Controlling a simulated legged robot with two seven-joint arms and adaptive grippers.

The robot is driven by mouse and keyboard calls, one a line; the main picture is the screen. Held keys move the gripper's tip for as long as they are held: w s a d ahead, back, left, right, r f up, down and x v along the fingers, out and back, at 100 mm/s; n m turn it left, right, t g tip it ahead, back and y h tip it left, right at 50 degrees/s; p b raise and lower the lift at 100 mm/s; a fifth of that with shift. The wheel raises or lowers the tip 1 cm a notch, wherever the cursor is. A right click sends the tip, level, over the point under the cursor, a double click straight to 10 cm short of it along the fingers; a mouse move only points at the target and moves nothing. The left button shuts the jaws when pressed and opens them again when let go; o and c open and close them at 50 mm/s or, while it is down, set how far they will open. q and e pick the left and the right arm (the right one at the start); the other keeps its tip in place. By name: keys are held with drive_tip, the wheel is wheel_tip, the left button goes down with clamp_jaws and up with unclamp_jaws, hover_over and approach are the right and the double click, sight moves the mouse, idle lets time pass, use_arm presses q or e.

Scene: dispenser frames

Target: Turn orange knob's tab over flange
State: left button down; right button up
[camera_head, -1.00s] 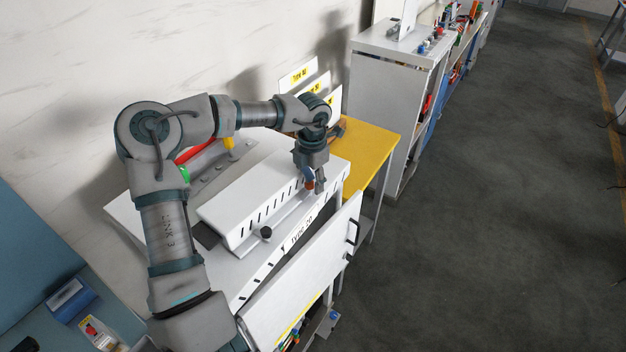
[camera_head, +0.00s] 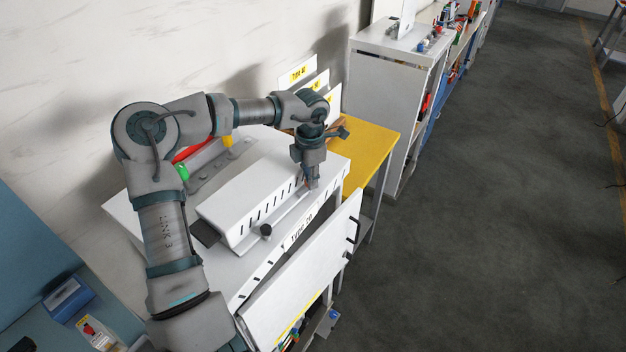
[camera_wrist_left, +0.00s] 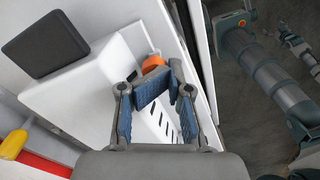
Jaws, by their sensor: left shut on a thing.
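The orange knob (camera_wrist_left: 153,64) shows in the left wrist view just beyond my left fingertips, partly hidden by them. My left gripper (camera_wrist_left: 156,90) is shut on it; it also shows in the head view (camera_head: 311,184), coming down at the right end of the white slotted dispenser housing (camera_head: 265,190). In the head view the knob is hidden by the gripper. I cannot make out its tab or how the tab lies against the flange. My right gripper does not show.
A black-topped knob (camera_head: 266,231) sits along the rail in front of the housing. A white panel (camera_head: 305,272) labelled side drops below the table front. Red, green and yellow parts lie behind. A yellow table (camera_head: 372,146) and grey shelf (camera_head: 395,50) stand beyond.

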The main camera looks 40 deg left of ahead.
use_arm(q)
drive_tip(key=m, duration=0.3)
drive_tip(key=shift+a+m+b, duration=0.2)
drive_tip(key=shift+m+b, duration=0.1)
drive_tip(key=m, duration=0.3)
drive_tip(key=shift+m, duration=0.3)
drive_tip(key=m, duration=0.3)
drive_tip(key=shift+r+m, duration=0.1)
drive_tip(key=shift+m, duration=0.3)
drive_tip(key=shift+s+a+m, duration=0.1)
drive_tip(key=shift+m, duration=1.9)
drive_tip(key=c, duration=0.9)
unclamp_jaws()
drive_tip(key=shift+w, duration=0.2)
drive_tip(key=shift+w+f, duration=0.25)
drive_tip(key=shift+f, duration=0.05)
drive_tip(key=shift+s+r, duration=0.2)
drive_tip(key=shift+r, duration=0.3)
wheel_tip(320, 180, up, 11)
drive_tip(key=shift+w+a, duration=0.15)
drive_tip(key=shift+w, duration=0.15)
